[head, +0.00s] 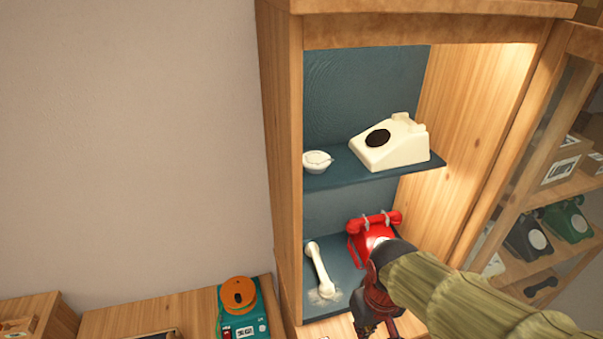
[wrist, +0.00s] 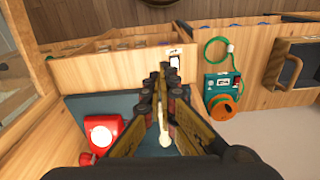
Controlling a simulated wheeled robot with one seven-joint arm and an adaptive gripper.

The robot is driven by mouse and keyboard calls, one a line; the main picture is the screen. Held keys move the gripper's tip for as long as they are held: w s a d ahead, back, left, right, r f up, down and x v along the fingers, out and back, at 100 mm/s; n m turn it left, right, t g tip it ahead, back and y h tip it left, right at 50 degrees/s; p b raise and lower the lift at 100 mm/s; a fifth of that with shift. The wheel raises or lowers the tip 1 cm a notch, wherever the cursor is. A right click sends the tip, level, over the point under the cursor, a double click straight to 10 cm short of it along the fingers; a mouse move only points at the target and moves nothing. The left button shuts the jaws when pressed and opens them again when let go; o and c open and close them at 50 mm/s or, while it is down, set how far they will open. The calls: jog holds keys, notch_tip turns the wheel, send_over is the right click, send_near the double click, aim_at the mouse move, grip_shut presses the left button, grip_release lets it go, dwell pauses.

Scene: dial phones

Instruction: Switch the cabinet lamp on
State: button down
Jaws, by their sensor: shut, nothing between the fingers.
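The open wooden cabinet (head: 282,150) has a blue-grey back and two shelf levels. Its lamp itself is not visible; the upper right inner wall looks bright. In the wrist view a small white plate with a dark part, like a switch (wrist: 175,60), sits on a wooden front face. My gripper (wrist: 163,70) is shut and empty, its fingertips just left of that plate; I cannot tell if they touch it. In the head view my gripper (head: 372,318) is low at the cabinet's front, in front of the red phone (head: 367,240), and the switch is not seen.
A cream phone (head: 395,148) and a white dish (head: 317,162) stand on the upper shelf. A white handset (head: 319,270) lies on the lower shelf beside the red phone. A teal device with an orange dial (head: 240,295) stands left. A glass-fronted cabinet with dark phones (head: 527,238) is right.

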jog(key=s+d+r+m+t, duration=0.1)
jog(key=d+r+t, duration=0.1)
jog(key=r, duration=0.4)
jog(key=s+d+r+m+t, duration=0.1)
jog(key=s+d+r+t, duration=0.1)
jog(key=r, duration=0.5)
jog(key=shift+s+d+m+t, duration=0.2)
jog(key=shift+d+m+t, duration=0.1)
jog(key=shift+d, duration=0.45)
